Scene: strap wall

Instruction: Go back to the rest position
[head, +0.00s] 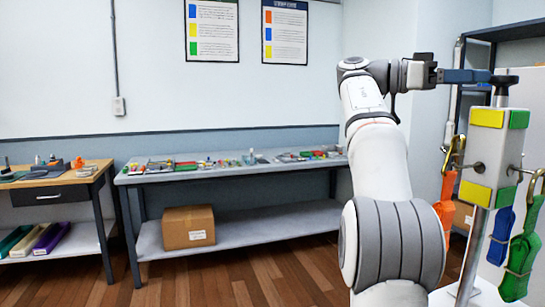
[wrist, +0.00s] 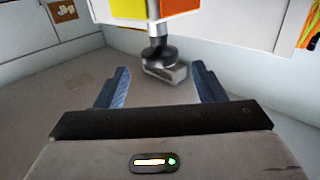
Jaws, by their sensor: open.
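My gripper (head: 486,76) is raised at the upper right in the head view, beside the black knob (head: 503,84) on top of the strap post. In the wrist view its two blue fingers (wrist: 161,82) are spread apart with nothing gripped. The black knob (wrist: 158,50) shows beyond and between them, with a grey piece at its end. The post's block (head: 489,155) carries yellow and green panels; yellow and orange panels show in the wrist view. An orange strap (head: 459,226), a blue strap (head: 500,236) and a green strap (head: 521,252) hang from the post's hooks.
A long grey workbench (head: 240,167) with small parts runs along the wall, a cardboard box (head: 188,227) on its lower shelf. A wooden-topped desk (head: 55,180) stands at the left. A dark shelf frame (head: 510,31) is behind the post. The wooden floor ahead is clear.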

